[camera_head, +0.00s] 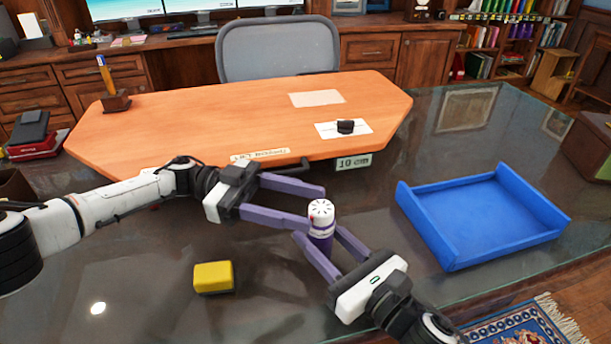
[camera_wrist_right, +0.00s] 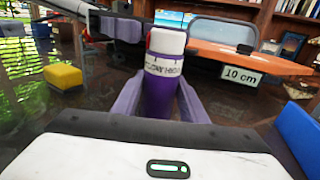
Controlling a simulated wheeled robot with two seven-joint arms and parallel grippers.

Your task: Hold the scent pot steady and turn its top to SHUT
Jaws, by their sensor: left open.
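The scent pot (camera_head: 321,240) is a purple cylinder with a white slotted top (camera_head: 320,208); it stands upright over the dark glass table. In the right wrist view the pot (camera_wrist_right: 161,97) shows a pale lettered band below the top (camera_wrist_right: 166,40), with a red mark at the top's left edge. The lettering is too small to read surely. My right gripper (camera_head: 320,231) has its fingers on both sides of the pot's body, seemingly touching it. My left gripper (camera_head: 316,207) is open, its fingertips beside the top, one at the far side and one at the left.
A yellow block (camera_head: 213,277) lies on the glass left of the pot. A blue tray (camera_head: 447,250) stands to the right. Behind is an orange desk mat (camera_head: 235,120) with a "10 cm" label (camera_head: 354,162) and a black knob (camera_head: 346,127) on white paper.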

